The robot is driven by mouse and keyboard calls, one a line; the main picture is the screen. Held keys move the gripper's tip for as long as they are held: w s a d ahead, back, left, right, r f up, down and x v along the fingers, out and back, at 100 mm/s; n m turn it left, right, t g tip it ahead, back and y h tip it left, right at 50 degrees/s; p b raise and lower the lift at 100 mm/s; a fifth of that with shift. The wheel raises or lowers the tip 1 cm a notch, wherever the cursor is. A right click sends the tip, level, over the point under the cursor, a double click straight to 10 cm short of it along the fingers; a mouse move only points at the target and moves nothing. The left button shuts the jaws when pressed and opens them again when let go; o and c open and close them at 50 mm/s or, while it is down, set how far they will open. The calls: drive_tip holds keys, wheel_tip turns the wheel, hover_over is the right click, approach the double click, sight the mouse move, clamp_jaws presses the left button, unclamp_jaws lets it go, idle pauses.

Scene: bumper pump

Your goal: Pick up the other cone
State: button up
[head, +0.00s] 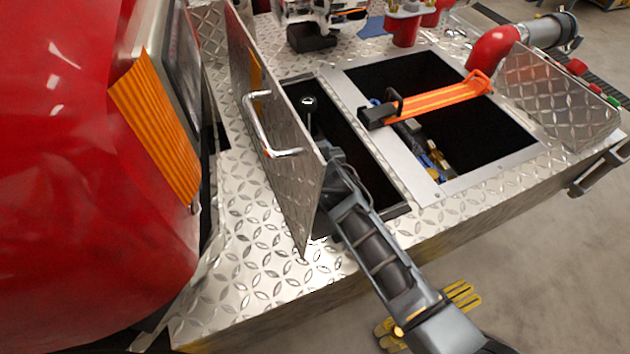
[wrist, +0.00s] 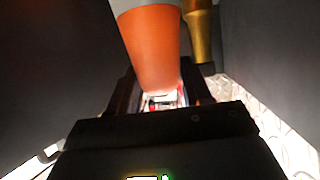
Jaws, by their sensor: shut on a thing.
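In the wrist view an orange cone (wrist: 152,50) with a pale band at its upper edge stands between the dark fingers of my gripper (wrist: 162,92). The fingers are shut on it, near its narrower end. In the head view my arm reaches into the narrow left compartment (head: 385,185), beside the raised tread-plate lid (head: 285,180). My gripper and the cone are hidden there by the lid and the arm.
A brass-coloured piece (wrist: 200,35) is close beside the cone, between dark walls. The lid's handle (head: 262,130) faces left. The right compartment (head: 490,130) is open, with an orange strap (head: 440,98) across it. The red body (head: 90,200) stands left.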

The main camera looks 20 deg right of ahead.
clamp_jaws()
drive_tip(key=shift+r, duration=0.1)
idle(0.3)
